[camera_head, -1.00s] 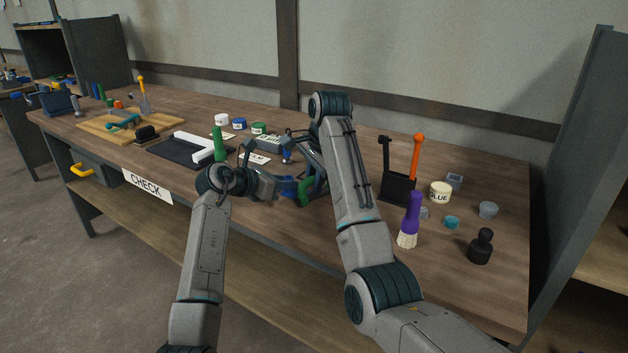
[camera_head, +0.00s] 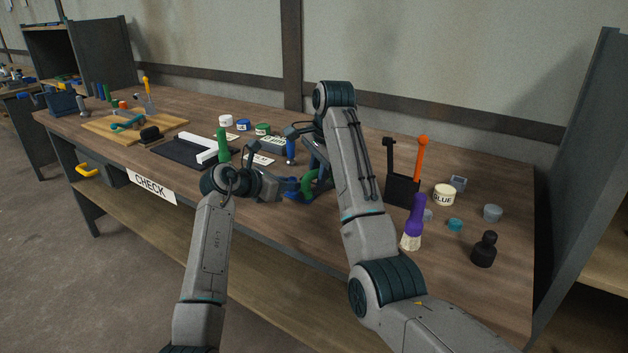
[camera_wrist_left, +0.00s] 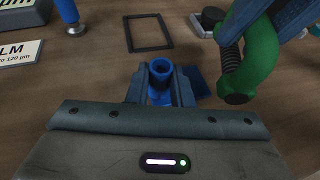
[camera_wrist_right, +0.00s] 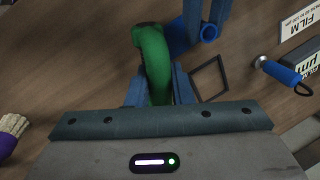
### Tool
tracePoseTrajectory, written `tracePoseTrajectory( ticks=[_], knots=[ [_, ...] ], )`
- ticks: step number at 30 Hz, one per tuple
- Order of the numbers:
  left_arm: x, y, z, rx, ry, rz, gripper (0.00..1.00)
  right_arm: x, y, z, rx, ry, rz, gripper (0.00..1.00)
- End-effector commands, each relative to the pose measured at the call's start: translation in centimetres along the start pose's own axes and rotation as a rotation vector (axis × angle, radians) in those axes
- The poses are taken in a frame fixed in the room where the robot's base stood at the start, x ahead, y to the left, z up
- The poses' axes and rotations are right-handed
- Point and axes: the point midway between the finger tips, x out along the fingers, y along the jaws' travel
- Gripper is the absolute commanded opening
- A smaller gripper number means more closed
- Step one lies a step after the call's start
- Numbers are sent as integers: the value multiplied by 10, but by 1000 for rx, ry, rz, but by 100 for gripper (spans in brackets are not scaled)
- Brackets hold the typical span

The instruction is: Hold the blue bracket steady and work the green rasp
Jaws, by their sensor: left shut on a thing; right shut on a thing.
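The blue bracket (camera_head: 292,188) is near the table's front edge in the head view. In the left wrist view my left gripper (camera_wrist_left: 160,88) is shut on its round, hollow blue part (camera_wrist_left: 160,70). The curved green rasp (camera_head: 309,182) is just right of the bracket in the head view. In the right wrist view my right gripper (camera_wrist_right: 160,88) is shut on the green rasp (camera_wrist_right: 153,58), with the bracket's ring (camera_wrist_right: 208,33) beyond it. The rasp (camera_wrist_left: 258,62) shows a ribbed grey side in the left wrist view. Whether rasp and bracket touch, I cannot tell.
A thin black frame (camera_wrist_left: 148,32) lies flat beyond the bracket. A black tray (camera_head: 180,153) lies to the left.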

Motion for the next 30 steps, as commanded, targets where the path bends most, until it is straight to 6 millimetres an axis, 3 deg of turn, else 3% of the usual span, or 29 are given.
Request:
tracePoseTrajectory(
  ticks=[30],
  knots=[
    [1,0,-4,-3,7,-1,0,11,3,0,0,0,1,0]
  ],
)
